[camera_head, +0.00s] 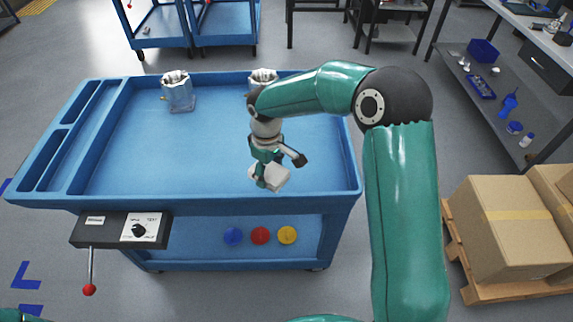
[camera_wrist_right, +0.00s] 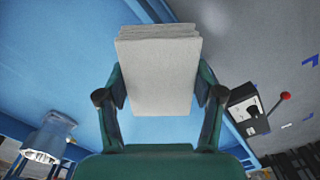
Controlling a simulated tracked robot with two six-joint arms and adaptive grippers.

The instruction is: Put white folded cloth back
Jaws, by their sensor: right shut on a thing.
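The white folded cloth (camera_head: 271,178) is in my right gripper (camera_head: 269,172), in the head view over the front right part of the blue cart's top (camera_head: 205,160). In the right wrist view the cloth (camera_wrist_right: 160,75) is a layered pale block, gripped at both sides by the fingers of my right gripper (camera_wrist_right: 160,95). Whether the cloth touches the cart top cannot be told. My left gripper is not in view; only a bit of teal shows at the lower left corner of the head view.
Cardboard boxes (camera_head: 503,230) stand at right. The cart's middle is clear.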

